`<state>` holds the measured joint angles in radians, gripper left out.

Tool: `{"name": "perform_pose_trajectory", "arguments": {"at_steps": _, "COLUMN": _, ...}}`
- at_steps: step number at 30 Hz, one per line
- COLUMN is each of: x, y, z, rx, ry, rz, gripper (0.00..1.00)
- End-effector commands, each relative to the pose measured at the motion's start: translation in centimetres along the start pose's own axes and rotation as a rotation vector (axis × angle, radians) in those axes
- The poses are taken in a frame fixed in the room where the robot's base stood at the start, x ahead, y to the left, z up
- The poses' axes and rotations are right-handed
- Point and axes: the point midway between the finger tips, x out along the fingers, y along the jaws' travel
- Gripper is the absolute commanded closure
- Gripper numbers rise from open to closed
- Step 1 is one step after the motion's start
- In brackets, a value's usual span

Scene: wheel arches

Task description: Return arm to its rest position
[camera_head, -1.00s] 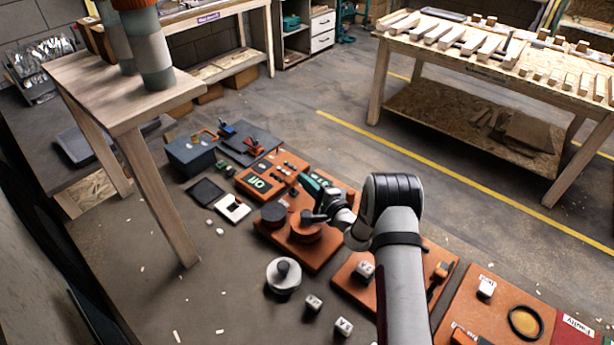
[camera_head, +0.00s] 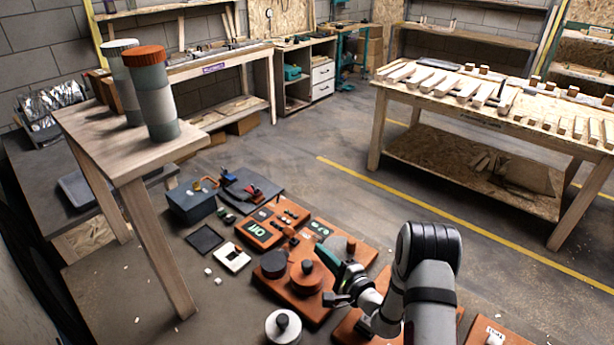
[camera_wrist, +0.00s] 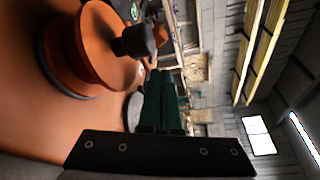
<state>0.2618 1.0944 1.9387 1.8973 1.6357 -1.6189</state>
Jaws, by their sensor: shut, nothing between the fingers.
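My gripper (camera_head: 328,256) is on the arm's end in the head view, with dark green fingers. They are shut and appear to hold nothing. They stand beside an orange round knob (camera_head: 307,270) on an orange board (camera_head: 318,312); I cannot tell the exact gap. In the wrist view the green fingers (camera_wrist: 162,98) lie together. The orange disc (camera_wrist: 105,45) with its dark knob shows left of them. My forearm hides part of the boards to the right.
A dark knob (camera_head: 273,263) and a grey-white round piece (camera_head: 283,327) are nearby. A wooden table (camera_head: 105,142) with two cylinders stands at the left. A workbench (camera_head: 480,112) with wooden pieces stands at the right. Open floor (camera_head: 330,130) lies between.

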Motion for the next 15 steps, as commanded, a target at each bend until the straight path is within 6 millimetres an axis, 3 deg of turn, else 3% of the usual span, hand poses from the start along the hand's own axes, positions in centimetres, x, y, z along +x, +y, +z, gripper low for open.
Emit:
{"name": "perform_pose_trajectory", "arguments": {"at_steps": 2, "x": 0.2, "y": -1.3, "z": 2.0, "rx": 0.003, "ry": -0.062, "rz": 0.010, "gripper": 1.00}}
{"name": "perform_pose_trajectory", "arguments": {"at_steps": 4, "x": 0.0, "y": -3.6, "z": 6.4, "rx": 0.013, "ry": -0.196, "rz": 0.048, "gripper": 1.00}}
{"name": "perform_pose_trajectory", "arguments": {"at_steps": 5, "x": -0.5, "y": -4.8, "z": 9.1, "rx": 0.015, "ry": -0.275, "rz": 0.081, "gripper": 1.00}}
{"name": "perform_pose_trajectory", "arguments": {"at_steps": 6, "x": -1.6, "y": -6.1, "z": 13.0, "rx": 0.014, "ry": -0.386, "rz": 0.143, "gripper": 1.00}}
{"name": "perform_pose_trajectory", "arguments": {"at_steps": 8, "x": -4.5, "y": -7.3, "z": 18.8, "rx": -0.001, "ry": -0.544, "rz": 0.271, "gripper": 1.00}}
{"name": "perform_pose_trajectory", "arguments": {"at_steps": 9, "x": -7.1, "y": -7.5, "z": 22.3, "rx": -0.025, "ry": -0.634, "rz": 0.378, "gripper": 1.00}}
{"name": "perform_pose_trajectory", "arguments": {"at_steps": 11, "x": -12.1, "y": -7.1, "z": 26.5, "rx": -0.087, "ry": -0.734, "rz": 0.566, "gripper": 1.00}}
{"name": "perform_pose_trajectory", "arguments": {"at_steps": 12, "x": -15.8, "y": -6.4, "z": 28.4, "rx": -0.146, "ry": -0.769, "rz": 0.707, "gripper": 1.00}}
{"name": "perform_pose_trajectory", "arguments": {"at_steps": 15, "x": -24.8, "y": -4.1, "z": 29.4, "rx": -0.331, "ry": -0.726, "rz": 1.036, "gripper": 1.00}}
